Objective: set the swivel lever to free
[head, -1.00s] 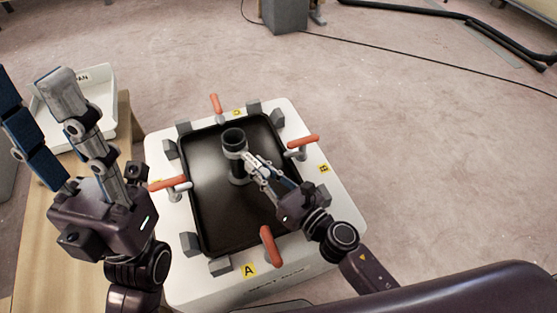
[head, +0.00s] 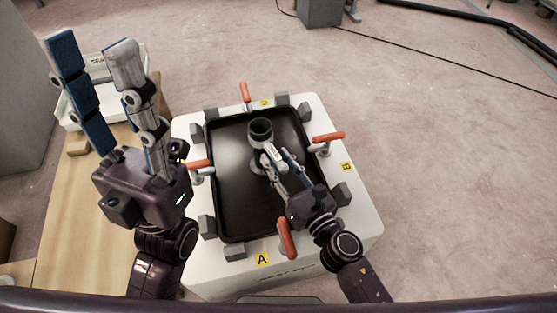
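A black upright post with a round open top (head: 260,130) stands in the dark tray (head: 228,170), inside a white bench-like block (head: 190,270). A light grey collar shows around the post below its top. I cannot make out a separate swivel lever; my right gripper covers the near right side of the post. My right gripper (head: 278,153) has its fingertips beside the post at the collar; whether they touch it or hold anything is unclear. My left gripper (head: 95,45) is open and empty, raised above the wooden table at the left.
Orange-handled clamps (head: 286,238) sit around the tray's edge, with grey blocks and yellow letter labels such as A (head: 262,259). A white bin (head: 72,118) stands on the wooden table (head: 75,225). Open floor lies to the right. A grey box (head: 320,12) and cable lie behind.

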